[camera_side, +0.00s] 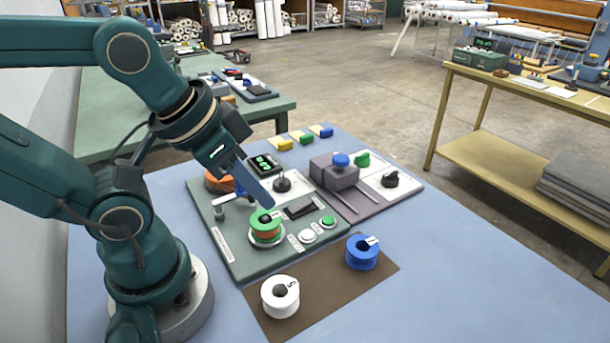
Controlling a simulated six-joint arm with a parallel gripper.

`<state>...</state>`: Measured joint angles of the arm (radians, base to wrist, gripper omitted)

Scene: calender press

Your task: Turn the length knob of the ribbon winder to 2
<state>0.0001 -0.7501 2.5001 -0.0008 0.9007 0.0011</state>
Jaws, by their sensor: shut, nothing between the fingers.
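The ribbon winder (233,258) is a green panel on the blue table. It carries a lit green display (264,163), a black knob (282,184) beside the display, and a spool with green flanges (266,217). I take the black knob as the length knob; its setting is too small to read. My gripper (267,203) is shut and empty, pointing down over the panel. In this view its tip lies left of and below the black knob, just above the green spool. I cannot tell its height or whether it touches anything.
A grey press (334,174) with blue, green and black knobs stands right of the winder. A white spool (280,296) and a blue spool (362,252) stand on a brown mat (322,290) in front. White and green buttons (328,221) sit at the panel's right. The table's right front is clear.

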